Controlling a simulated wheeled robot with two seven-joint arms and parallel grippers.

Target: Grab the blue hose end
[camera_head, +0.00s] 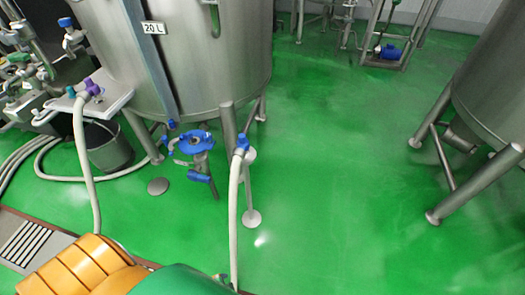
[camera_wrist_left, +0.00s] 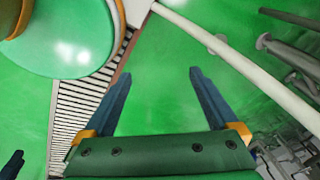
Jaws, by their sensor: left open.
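The blue hose end (camera_head: 241,142) sits at the top of a pale hose (camera_head: 234,210), beside a leg of the steel tank. The hose hangs down from it to the bottom of the head view. My left gripper (camera_wrist_left: 158,75) is open and empty in the left wrist view, its two blue fingers spread over green floor. A pale hose (camera_wrist_left: 240,63) crosses that view above and right of the fingers, apart from them. The blue end is not identifiable there.
The steel tank (camera_head: 190,60) stands on legs behind the hose end. A blue-topped valve fitting (camera_head: 195,142) is just left. A purple hose end (camera_head: 91,87) rests on a shelf at left, above a bucket (camera_head: 108,148). Green floor (camera_head: 340,170) is clear to the right.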

